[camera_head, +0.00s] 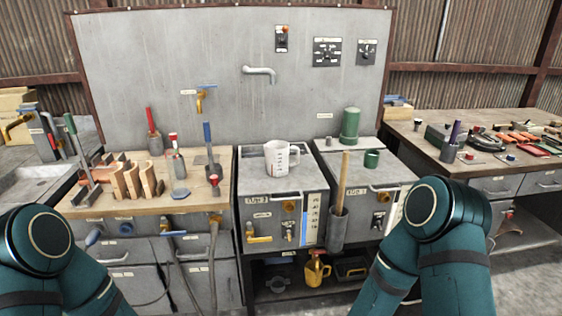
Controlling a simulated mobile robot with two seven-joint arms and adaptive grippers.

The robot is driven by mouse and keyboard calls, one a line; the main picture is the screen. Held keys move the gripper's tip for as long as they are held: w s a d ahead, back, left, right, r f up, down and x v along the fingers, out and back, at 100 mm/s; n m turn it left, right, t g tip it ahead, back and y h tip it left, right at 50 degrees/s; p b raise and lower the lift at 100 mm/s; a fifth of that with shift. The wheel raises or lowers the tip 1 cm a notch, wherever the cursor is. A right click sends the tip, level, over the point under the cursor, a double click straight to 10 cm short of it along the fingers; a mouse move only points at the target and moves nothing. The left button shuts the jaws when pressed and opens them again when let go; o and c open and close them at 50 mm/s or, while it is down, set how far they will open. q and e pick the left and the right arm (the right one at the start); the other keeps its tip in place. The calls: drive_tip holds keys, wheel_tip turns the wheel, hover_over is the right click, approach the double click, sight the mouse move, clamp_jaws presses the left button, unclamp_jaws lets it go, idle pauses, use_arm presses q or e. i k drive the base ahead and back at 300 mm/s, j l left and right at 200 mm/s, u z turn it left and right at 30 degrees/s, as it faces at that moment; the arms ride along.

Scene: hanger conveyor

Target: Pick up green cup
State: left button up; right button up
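A small green cup (371,159) stands on top of the right grey metal cabinet (398,176), right of centre. It is upright, with a handle that seems to be on its left side. A taller green cylinder (350,125) stands behind it and to its left. Only teal links of my two arms show, at the lower left and lower right. Both of my grippers are out of view. Nothing is seen touching the cup.
A white measuring jug (280,157) stands on the left cabinet (250,180). A wooden-handled tool (342,185) rises in front of the cabinets, left of the cup. Cluttered workbenches flank them: left (148,205), right (470,170). The cabinet top around the cup is mostly clear.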

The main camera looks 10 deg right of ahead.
sight(371, 159)
drive_tip(key=i+l+u, duration=0.1)
drive_tip(key=l, duration=0.6)
drive_tip(key=i+l+u, duration=0.15)
drive_tip(key=l, duration=0.55)
